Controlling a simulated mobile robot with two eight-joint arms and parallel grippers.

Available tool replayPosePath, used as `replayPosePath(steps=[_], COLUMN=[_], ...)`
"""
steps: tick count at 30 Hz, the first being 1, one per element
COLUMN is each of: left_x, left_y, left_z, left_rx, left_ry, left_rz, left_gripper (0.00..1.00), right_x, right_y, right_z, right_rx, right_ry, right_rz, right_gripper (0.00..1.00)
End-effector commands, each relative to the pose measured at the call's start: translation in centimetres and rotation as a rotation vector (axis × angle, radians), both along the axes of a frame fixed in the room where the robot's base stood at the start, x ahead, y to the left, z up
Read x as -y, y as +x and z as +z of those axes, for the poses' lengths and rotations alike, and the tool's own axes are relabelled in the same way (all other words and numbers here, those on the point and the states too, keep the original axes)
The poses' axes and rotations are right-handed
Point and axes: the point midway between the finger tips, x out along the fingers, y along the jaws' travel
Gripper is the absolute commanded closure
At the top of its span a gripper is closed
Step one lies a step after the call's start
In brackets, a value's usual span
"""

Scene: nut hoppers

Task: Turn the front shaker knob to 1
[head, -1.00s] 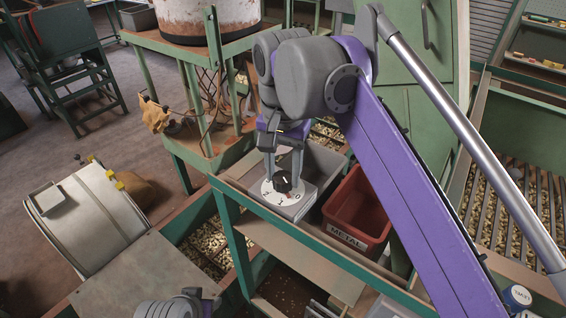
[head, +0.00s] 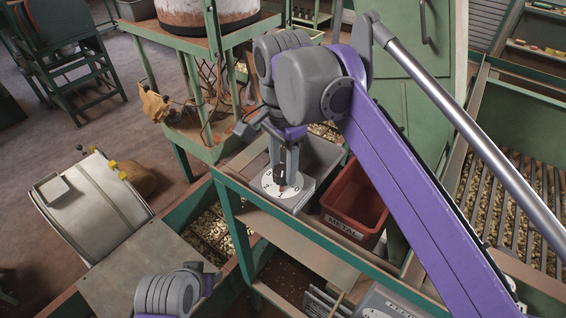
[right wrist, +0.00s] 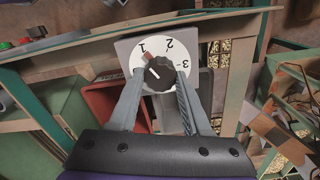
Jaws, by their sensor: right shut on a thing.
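The front shaker knob (head: 280,177) is black, on a white round dial (head: 267,185) on a grey box. In the right wrist view, the knob (right wrist: 160,74) sits on the dial with 1, 2 and 3 readable. A red mark (right wrist: 147,56) at the knob's edge lies beside the 1; a short white line on the knob slants up-left. My right gripper (head: 282,172) is shut on the knob from above. Its fingers (right wrist: 160,82) lie on either side of it in the right wrist view. My left gripper is out of view; only a grey left arm part shows at lower left.
A red METAL bin (head: 355,204) stands just right of the dial box. A green-framed shelf edge (head: 300,238) runs in front. A nut-filled hopper (head: 212,232) lies to the left, and a slatted nut bed (head: 515,215) is at the right.

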Motion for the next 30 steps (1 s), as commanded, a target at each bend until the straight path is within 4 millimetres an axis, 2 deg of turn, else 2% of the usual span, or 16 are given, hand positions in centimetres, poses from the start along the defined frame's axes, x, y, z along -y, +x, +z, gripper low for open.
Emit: replayPosePath(steps=[10, 11, 15, 25, 30], left_x=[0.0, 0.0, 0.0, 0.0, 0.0], left_y=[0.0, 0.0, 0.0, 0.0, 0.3], left_z=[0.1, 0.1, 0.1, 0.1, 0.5], left_rx=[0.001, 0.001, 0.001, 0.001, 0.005], left_ry=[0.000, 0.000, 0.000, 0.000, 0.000], left_rz=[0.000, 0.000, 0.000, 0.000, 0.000], left_gripper=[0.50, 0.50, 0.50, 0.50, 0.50], right_x=[0.1, 0.1, 0.0, 0.0, 0.0], right_y=[0.1, 0.1, 0.1, 0.0, 0.1], right_z=[0.2, 0.2, 0.1, 0.3, 2.4], right_rx=[0.004, 0.003, 0.003, 0.001, 0.003], right_ry=[0.000, -0.001, -0.001, 0.000, 0.000], right_rz=[-0.001, -0.001, -0.001, 0.000, 0.000], right_gripper=[1.00, 0.48, 0.23, 0.22, 0.22])
